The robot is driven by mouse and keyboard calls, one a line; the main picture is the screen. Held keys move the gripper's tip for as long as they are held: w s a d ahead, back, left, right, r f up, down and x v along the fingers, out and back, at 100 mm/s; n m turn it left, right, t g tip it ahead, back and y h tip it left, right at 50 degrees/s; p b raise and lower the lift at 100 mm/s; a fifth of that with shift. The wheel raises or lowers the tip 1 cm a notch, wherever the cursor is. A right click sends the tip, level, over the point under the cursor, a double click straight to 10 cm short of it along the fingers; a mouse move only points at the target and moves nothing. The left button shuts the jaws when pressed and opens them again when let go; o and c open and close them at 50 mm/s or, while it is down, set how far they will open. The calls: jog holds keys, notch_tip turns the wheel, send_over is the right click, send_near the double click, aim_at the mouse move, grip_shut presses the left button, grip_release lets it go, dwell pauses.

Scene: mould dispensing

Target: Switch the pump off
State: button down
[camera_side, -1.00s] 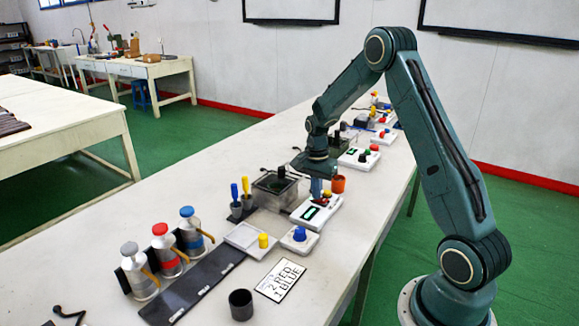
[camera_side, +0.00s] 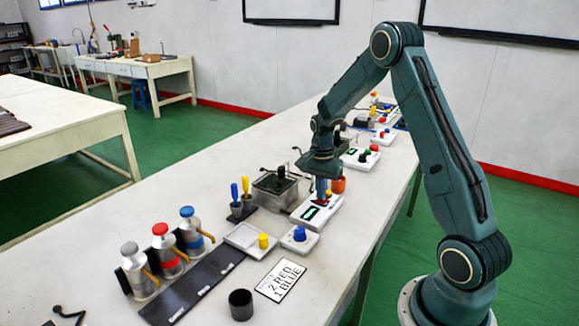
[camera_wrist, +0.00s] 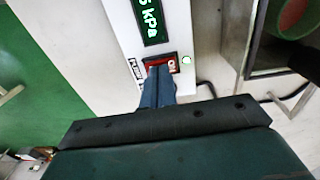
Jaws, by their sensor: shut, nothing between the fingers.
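The pump (camera_side: 303,222) is a white box with a green-lit display (camera_side: 311,213) on the bench, below my gripper. In the wrist view its display (camera_wrist: 149,20) reads partly "5 kPa". Its red rocker switch (camera_wrist: 162,62) sits in a dark frame below the display, with a small lit lamp (camera_wrist: 187,60) beside it. My gripper (camera_wrist: 160,72) is shut and empty, pointing down with its blue fingertips at the switch and covering part of it. In the side view my gripper (camera_side: 321,196) is over the far end of the pump. I cannot tell whether the tips press the switch.
A white tray (camera_side: 243,238) and a box with a blue knob (camera_side: 299,234) lie in front. A label card (camera_side: 280,279) lies flat on the bench.

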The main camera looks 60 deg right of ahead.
aim_at(313, 200)
notch_tip(313, 200, up, 14)
jog(key=w, duration=0.2)
jog(key=shift+w, duration=0.35)
dwell(0.3)
jog(key=shift+f, duration=0.1)
